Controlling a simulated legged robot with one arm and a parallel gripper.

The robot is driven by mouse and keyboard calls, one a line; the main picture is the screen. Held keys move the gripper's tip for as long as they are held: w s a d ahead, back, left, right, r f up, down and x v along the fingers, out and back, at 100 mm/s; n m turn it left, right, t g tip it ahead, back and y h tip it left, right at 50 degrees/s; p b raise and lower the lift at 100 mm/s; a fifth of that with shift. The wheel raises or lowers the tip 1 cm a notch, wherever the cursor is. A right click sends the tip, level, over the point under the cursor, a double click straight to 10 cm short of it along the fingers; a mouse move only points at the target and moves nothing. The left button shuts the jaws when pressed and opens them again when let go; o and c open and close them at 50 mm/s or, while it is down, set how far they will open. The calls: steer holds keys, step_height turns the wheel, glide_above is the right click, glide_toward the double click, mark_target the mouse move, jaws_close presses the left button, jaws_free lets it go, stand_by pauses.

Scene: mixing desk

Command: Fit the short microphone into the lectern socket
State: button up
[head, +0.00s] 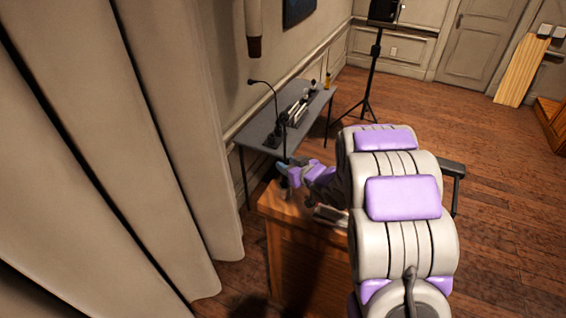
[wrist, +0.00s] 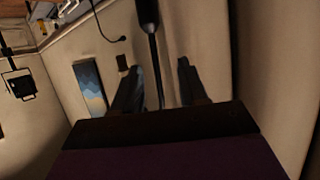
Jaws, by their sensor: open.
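My gripper (head: 287,172) is open above the left end of the wooden lectern (head: 292,262) in the head view. In the wrist view its two fingers (wrist: 159,85) stand apart. A thin dark stem of a microphone (wrist: 153,60) lies between them, with visible gaps on both sides. The stem has a thicker dark part at the top edge of that view; its other end is hidden by the gripper. In the head view a dark upright shape (head: 284,128) rises above the gripper, probably this microphone. The lectern socket cannot be made out.
A grey table (head: 262,128) against the wall carries a taller gooseneck microphone (head: 272,92) and dark equipment. A black tripod stand (head: 372,70) is beyond it. Curtains (head: 130,150) hang close on the left.

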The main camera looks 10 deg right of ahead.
steer(key=v, duration=1.3)
steer(key=shift+s+d, duration=0.1)
